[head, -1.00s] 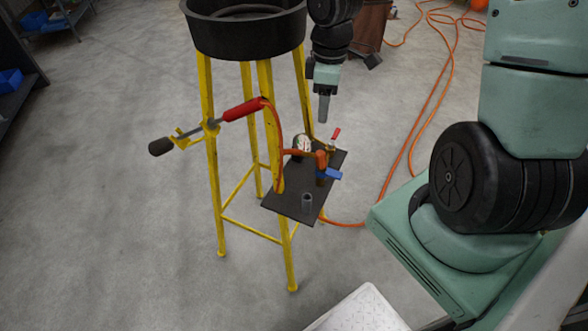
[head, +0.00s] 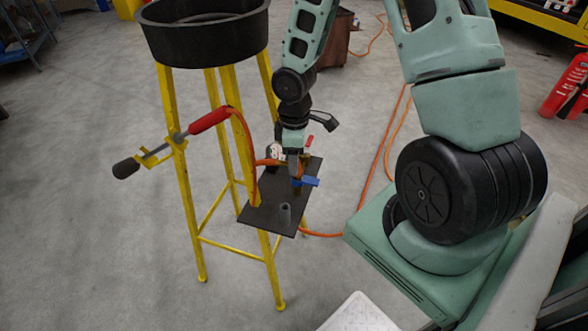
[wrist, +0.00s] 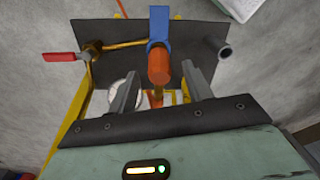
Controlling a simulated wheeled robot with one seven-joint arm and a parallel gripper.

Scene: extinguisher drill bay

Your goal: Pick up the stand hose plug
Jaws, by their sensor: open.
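The stand hose plug seems to be the orange cylinder (wrist: 158,68) at the middle of the wrist view, beside a blue lever or clip (wrist: 159,25). In the head view it is mostly hidden behind my gripper (head: 294,165), just above the blue part (head: 305,181). My gripper (wrist: 163,76) points down over the dark plate (head: 258,208) of the yellow stand. Its jaws are open, one finger on each side of the orange cylinder, with gaps visible. I cannot tell whether the fingertips reach down to its height.
A pressure gauge (head: 274,151) and a red-handled valve (wrist: 60,57) sit close to the plug. An upright grey tube (head: 285,214) stands on the plate's near part. The yellow stand (head: 180,205) carries a black pan (head: 205,35) and a red-handled wand (head: 208,121).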

